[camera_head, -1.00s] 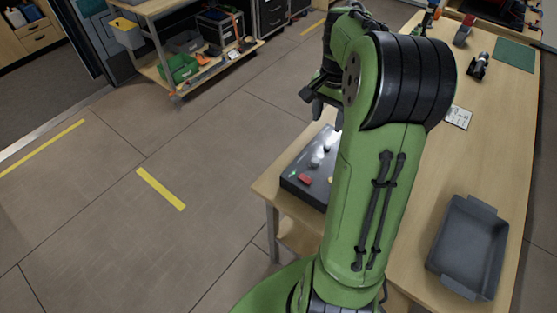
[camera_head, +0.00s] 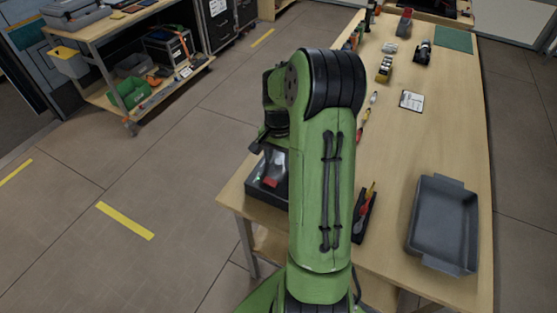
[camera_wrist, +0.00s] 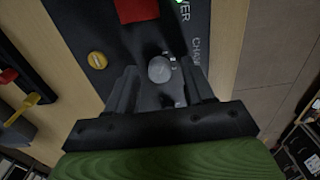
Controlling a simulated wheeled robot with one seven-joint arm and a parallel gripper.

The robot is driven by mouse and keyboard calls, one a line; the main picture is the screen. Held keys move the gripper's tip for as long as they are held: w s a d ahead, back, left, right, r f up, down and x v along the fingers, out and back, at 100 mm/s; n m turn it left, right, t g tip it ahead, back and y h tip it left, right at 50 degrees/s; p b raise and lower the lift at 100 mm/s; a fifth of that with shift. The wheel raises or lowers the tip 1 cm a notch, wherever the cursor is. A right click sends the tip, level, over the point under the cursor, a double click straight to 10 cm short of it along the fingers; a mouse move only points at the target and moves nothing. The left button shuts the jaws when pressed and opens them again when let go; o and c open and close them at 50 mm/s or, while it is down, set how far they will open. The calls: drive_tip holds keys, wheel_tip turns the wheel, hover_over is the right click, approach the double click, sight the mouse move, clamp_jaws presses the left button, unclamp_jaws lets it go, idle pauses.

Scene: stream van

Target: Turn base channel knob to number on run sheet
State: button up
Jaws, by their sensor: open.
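The base unit is a dark box (camera_head: 262,190) at the table's left edge, partly hidden by my arm in the head view. In the wrist view its panel (camera_wrist: 88,22) carries a round grey knob (camera_wrist: 160,69) beside lettering that starts "CHAN". My gripper (camera_wrist: 157,78) is open, with one finger on each side of the knob; whether they touch it I cannot tell. In the head view my gripper (camera_head: 258,142) shows only partly, above the box. A small white sheet with print (camera_head: 411,100) lies on the table, perhaps the run sheet; its number is unreadable.
The panel also has a red block (camera_wrist: 136,10), a yellow slotted knob (camera_wrist: 97,60) and a green light (camera_wrist: 180,2). A grey tray (camera_head: 416,225) and a dark holder with red and yellow tools (camera_head: 365,215) sit right of my arm.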

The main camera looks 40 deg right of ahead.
drive_tip(key=shift+c, duration=0.2)
clamp_jaws()
drive_tip(key=shift+m, duration=0.3)
drive_tip(key=m, duration=0.3)
drive_tip(key=shift+m+p, duration=0.35)
drive_tip(key=shift+m, duration=1.75)
drive_tip(key=shift+o, duration=0.2)
unclamp_jaws()
